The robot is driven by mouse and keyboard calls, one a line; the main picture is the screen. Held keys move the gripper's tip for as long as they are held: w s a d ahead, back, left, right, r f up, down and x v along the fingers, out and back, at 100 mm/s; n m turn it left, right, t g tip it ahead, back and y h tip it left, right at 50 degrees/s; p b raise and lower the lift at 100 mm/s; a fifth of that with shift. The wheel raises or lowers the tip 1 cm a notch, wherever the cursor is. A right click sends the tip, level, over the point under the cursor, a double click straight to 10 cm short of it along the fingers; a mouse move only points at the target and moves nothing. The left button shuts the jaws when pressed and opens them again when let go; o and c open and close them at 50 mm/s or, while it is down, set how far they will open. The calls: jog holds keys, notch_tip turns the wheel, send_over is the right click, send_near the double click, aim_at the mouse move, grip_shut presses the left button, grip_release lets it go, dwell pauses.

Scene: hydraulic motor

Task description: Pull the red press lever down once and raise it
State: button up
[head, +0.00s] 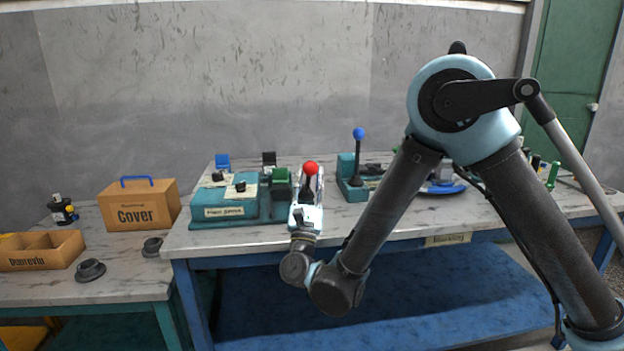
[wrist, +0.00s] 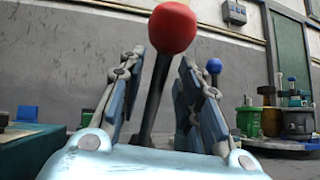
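The red press lever (head: 311,169) has a round red knob on a dark stem and stands on the marble-topped bench. In the wrist view the red knob (wrist: 171,28) is large and close, and its dark stem leans slightly. My gripper (head: 307,188) is at the lever. In the wrist view my gripper (wrist: 160,75) is open, with one finger on each side of the stem and visible gaps on both sides. The knob is above the fingertips. The lever's base is hidden behind my gripper.
A teal press unit (head: 225,208) stands just left of my gripper. A blue-knobbed lever (head: 358,134) on a teal base stands to the right. A Cover box (head: 138,215) and an open tray (head: 40,262) are on the left table. My arm crosses the bench's right part.

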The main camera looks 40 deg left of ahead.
jog(key=shift+v, duration=3.75)
jog(key=c, duration=0.7)
jog(key=shift+s+d+r+g+h, duration=0.1)
jog(key=shift+s+r+g+h, duration=0.2)
jog(key=shift+s+r+g, duration=0.15)
grip_shut()
jog(key=s+d+n+g+h, duration=0.2)
jog(key=s+d+g, duration=0.5)
jog(key=s+g, duration=0.1)
send_near(308, 184)
jog(key=f, duration=0.2)
jog(key=shift+w+a+f, duration=0.25)
jog(key=shift+a+f, duration=0.15)
jog(key=shift+w+a+r, duration=0.45)
jog(key=shift+w+r, duration=0.2)
jog(key=shift+w, duration=0.1)
jog(key=shift+w+a+r, duration=0.5)
jog(key=shift+w+r, duration=0.15)
jog(key=shift+w, duration=0.1)
